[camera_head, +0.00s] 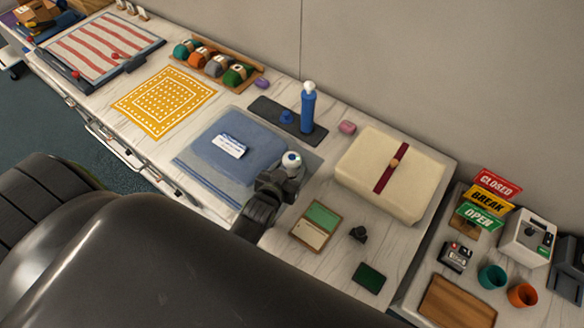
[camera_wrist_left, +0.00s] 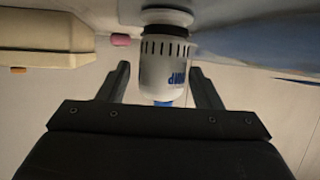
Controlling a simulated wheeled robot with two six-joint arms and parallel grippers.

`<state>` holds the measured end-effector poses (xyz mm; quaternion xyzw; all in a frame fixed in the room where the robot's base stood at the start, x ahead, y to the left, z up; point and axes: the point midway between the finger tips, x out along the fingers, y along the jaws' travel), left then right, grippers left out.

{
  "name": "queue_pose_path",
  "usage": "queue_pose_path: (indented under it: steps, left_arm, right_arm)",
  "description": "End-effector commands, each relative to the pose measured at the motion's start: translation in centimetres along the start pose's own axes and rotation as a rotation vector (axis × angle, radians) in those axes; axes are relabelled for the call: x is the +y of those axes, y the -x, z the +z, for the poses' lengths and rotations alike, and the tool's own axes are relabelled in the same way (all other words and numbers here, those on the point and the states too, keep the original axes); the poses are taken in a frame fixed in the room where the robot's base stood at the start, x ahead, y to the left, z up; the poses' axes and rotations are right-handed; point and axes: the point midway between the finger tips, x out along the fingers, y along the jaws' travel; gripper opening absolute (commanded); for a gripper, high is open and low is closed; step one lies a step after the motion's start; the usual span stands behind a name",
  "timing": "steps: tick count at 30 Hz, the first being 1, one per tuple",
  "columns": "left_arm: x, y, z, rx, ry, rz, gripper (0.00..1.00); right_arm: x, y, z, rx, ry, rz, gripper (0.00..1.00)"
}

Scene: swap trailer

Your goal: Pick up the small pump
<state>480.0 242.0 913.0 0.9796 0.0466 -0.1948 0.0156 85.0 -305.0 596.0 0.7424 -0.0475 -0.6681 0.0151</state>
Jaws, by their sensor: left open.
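The small pump (camera_head: 292,159) is a white cylinder with a blue spot on top. It stands at the right edge of the blue folded cloth or bag (camera_head: 236,146). In the left wrist view the pump (camera_wrist_left: 163,66) shows slots around it and blue lettering. My left gripper (camera_head: 282,177) is open, with its fingers on either side of the pump. A gap shows beside each finger in the wrist view. The pump's far side is hidden. My right gripper is not in view.
A blue bottle-shaped pump (camera_head: 308,105) stands on a dark mat (camera_head: 270,108) behind. A cream case (camera_head: 360,165) with a red strap lies to the right.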

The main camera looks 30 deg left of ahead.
Motion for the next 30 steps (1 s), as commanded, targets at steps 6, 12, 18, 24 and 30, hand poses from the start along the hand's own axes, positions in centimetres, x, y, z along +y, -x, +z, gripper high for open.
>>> queue_pose_path:
  steps: [6,12,18,24,30]
  left_arm:
    - [-0.1,-1.2,0.2,0.002,-0.001,0.000,0.59]
    - [-0.3,-3.7,0.2,0.003,-0.001,0.000,0.59]
    - [-0.3,-5.2,0.1,0.000,0.001,0.000,0.59]
    - [-0.3,-5.4,-0.1,0.000,0.001,0.000,0.59]
    - [-0.3,-5.3,-0.1,0.000,0.001,0.000,0.47]
  right_arm:
    - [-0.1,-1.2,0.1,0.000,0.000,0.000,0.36]
    - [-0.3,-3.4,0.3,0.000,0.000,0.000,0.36]
    - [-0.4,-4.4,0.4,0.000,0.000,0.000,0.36]
    - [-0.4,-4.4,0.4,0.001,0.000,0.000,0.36]
    - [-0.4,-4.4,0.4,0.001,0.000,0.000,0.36]
